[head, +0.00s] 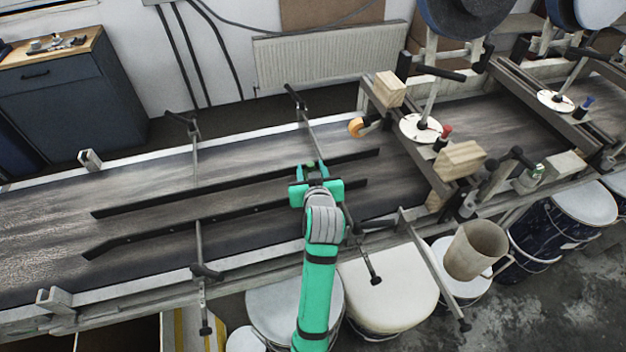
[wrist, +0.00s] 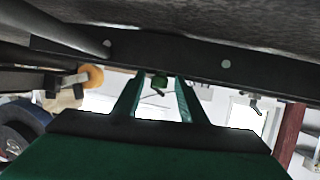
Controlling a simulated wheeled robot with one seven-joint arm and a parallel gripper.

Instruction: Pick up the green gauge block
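My gripper (head: 311,171) is over the conveyor belt, between the two dark guide rails. Its two fingers are apart. A small dark green piece, which looks like the green gauge block (head: 310,164), shows between the fingertips. In the wrist view the small green block (wrist: 160,82) also shows between the tips of my gripper (wrist: 159,90), with a gap on each side. Its lower part and what it rests on are hard to make out.
Dark guide rails (head: 240,184) run along the belt (head: 60,235) on either side of my gripper. Clamp rods (head: 306,120) cross above the belt. Drums (head: 390,290) stand in front.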

